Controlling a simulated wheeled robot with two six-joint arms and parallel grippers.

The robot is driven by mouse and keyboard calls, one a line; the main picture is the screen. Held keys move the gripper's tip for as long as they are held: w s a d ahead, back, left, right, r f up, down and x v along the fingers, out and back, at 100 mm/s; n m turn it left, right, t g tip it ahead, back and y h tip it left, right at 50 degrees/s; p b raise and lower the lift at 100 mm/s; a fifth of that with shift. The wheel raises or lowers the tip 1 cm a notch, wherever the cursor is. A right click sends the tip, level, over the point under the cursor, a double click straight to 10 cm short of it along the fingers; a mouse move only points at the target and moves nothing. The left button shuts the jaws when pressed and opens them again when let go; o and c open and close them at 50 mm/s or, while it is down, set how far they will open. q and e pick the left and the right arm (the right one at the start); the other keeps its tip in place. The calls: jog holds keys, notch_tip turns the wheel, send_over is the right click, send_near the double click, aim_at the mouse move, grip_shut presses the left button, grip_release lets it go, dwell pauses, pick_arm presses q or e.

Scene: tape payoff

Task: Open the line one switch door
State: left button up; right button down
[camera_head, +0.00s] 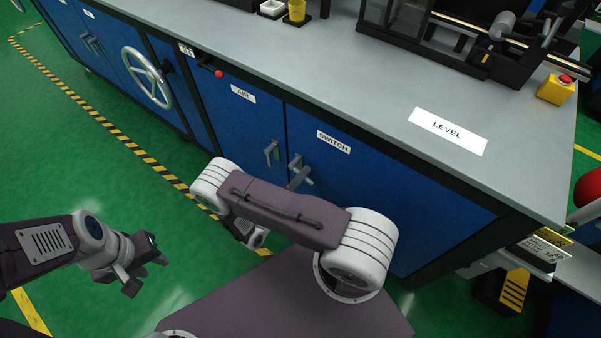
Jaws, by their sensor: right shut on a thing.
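The blue switch door (420,205) is on the front of the workbench, with a white SWITCH label (333,141) near its top left. It looks closed, flush with the bench front. Its grey handle (295,163) is at the door's left edge. My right gripper (300,178) is at this handle and shut on it; my purple forearm hides most of the gripper and the door's lower left. My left gripper (146,268) is open and empty, above the green floor at left, well apart from the bench.
The blue air door (235,120) with its own handle (271,153) is just left. A handwheel (146,78) and a red-knobbed lever (218,74) stick out further left. The grey worktop (340,75) carries machinery and a yellow box with a red button (556,89). Floor at left is clear.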

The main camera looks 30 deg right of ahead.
jog(key=shift+s+r+n+p, duration=0.1)
jog(key=shift+r+n+p, duration=0.2)
jog(key=shift+n, duration=0.5)
jog(key=shift+s+r+n+p, duration=0.1)
jog(key=shift+r+n+p, duration=0.15)
jog(key=shift+n, duration=0.55)
jog(key=shift+r, duration=0.1)
